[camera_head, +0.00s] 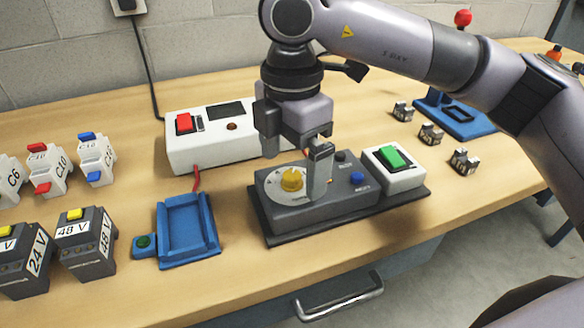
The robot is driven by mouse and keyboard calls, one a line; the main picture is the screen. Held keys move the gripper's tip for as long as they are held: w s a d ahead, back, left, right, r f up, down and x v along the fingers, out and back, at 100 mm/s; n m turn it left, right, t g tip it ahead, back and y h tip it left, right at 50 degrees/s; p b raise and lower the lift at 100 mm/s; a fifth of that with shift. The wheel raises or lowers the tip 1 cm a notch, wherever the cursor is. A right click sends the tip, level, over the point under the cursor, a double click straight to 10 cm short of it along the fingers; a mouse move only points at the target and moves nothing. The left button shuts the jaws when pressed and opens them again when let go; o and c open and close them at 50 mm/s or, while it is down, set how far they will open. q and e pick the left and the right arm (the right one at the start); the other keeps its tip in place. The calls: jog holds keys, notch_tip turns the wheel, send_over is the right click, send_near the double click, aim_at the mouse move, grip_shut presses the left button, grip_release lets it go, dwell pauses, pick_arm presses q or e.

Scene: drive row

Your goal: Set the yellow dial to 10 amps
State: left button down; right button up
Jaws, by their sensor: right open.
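The yellow dial (292,179) sits on a light round scale at the left of a dark grey control box (345,205). The scale's marks are too small to read, so I cannot tell the setting. My right gripper (305,160) reaches down from above and is open. One finger stands just right of the dial, in front of the box top. The other finger is higher and to the left, behind the dial. I cannot tell whether either finger touches the dial. My left gripper is not in view.
A blue button (357,178) and a green switch on a white box (400,180) lie right of the dial. A white unit with a red switch (184,122) stands behind. A blue cradle (186,228) and several grey modules (88,247) are at left. Bare tabletop lies between.

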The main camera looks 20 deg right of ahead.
aim_at(292, 174)
jog(key=shift+r+p, duration=1.7)
jog(key=shift+r, duration=1.35)
